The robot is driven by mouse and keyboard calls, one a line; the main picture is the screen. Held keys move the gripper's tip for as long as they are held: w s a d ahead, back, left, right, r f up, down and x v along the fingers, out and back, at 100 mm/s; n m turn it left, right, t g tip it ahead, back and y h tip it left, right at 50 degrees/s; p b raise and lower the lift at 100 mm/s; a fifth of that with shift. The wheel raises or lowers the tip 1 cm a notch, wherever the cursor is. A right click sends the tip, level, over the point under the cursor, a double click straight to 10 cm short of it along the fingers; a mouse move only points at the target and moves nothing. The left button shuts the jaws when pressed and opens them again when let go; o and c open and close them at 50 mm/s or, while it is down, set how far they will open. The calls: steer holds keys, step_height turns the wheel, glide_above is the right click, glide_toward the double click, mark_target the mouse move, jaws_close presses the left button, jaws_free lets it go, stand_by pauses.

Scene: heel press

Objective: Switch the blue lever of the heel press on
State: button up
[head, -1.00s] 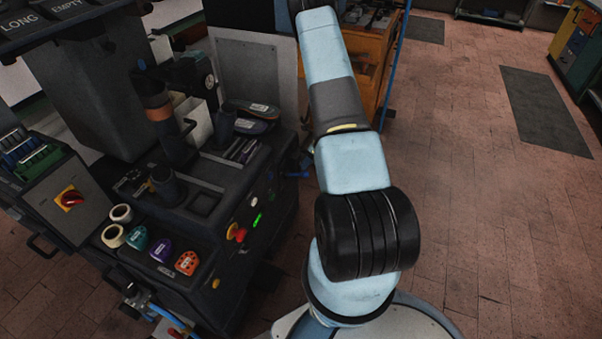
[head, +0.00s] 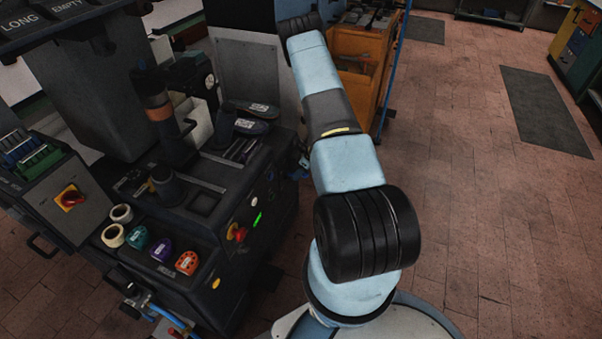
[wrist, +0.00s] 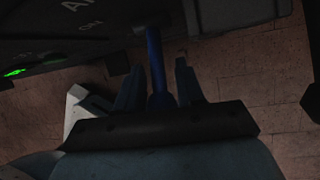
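The heel press (head: 130,260) is the dark machine left of my arm in the head view. In the wrist view its dark panel (wrist: 50,35) fills the top, with a partly cut-off label and the word ON. The blue lever (wrist: 154,62) hangs down from this panel. My gripper (wrist: 158,80) has its two fingers apart, one on each side of the lever. The lever reaches down between them toward the palm. I cannot tell whether either finger touches it. In the head view I cannot make out my gripper or the lever clearly.
A red rotary switch (head: 70,198), tape rolls (head: 113,236) and colored round pieces (head: 161,250) are on the press's near side. An orange cabinet (head: 362,75) stands behind my arm.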

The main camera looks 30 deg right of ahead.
steer(key=shift+d, duration=0.1)
jaws_close()
stand_by(0.3)
